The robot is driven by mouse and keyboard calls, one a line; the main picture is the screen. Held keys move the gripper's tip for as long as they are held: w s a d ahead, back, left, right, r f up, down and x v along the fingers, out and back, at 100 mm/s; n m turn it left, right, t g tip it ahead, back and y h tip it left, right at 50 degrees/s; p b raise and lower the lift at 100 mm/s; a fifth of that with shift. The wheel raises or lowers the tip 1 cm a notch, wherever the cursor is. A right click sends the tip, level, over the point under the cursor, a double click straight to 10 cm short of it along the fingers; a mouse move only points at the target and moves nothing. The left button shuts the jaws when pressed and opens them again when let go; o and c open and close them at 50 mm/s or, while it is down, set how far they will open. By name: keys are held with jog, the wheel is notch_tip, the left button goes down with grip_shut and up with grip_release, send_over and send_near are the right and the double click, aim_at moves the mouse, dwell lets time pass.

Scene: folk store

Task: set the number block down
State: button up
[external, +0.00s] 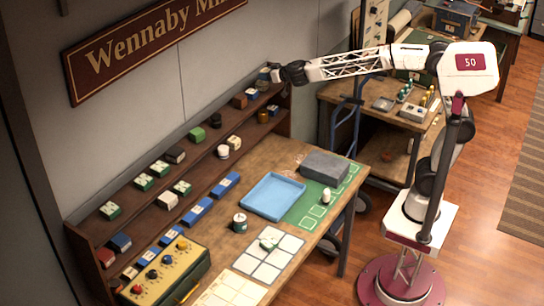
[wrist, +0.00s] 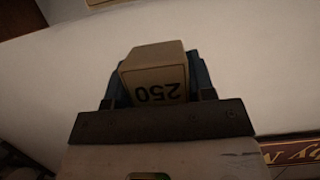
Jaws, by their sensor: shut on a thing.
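The number block (wrist: 152,68) is a tan block that reads "250", upside down in the wrist view. My gripper (wrist: 160,84) is shut on it, with a dark blue finger on either side. In the external view my gripper (external: 275,75) is at the far upper end of the wall shelf, close to the top board. The block is too small there to make out clearly. I cannot tell whether it touches the shelf.
The wall shelf holds several small blocks and jars, among them a brown block (external: 239,101) and a green block (external: 197,134). The workbench below carries a blue tray (external: 274,196), a grey box (external: 325,167) and a yellow control box (external: 163,272). A sign (external: 150,45) hangs above.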

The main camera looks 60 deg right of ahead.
jog(key=w+d+r, duration=0.2)
jog(key=d, duration=0.9)
jog(key=w+d+r, duration=0.3)
jog(key=d, duration=0.7)
jog(key=shift+d, duration=0.4)
jog(key=shift+f, duration=0.1)
dwell(0.3)
jog(key=d+f, duration=0.3)
jog(key=f, duration=1.2)
jog(key=d+f, duration=0.4)
jog(key=f, duration=1.1)
jog(key=shift+f, duration=0.15)
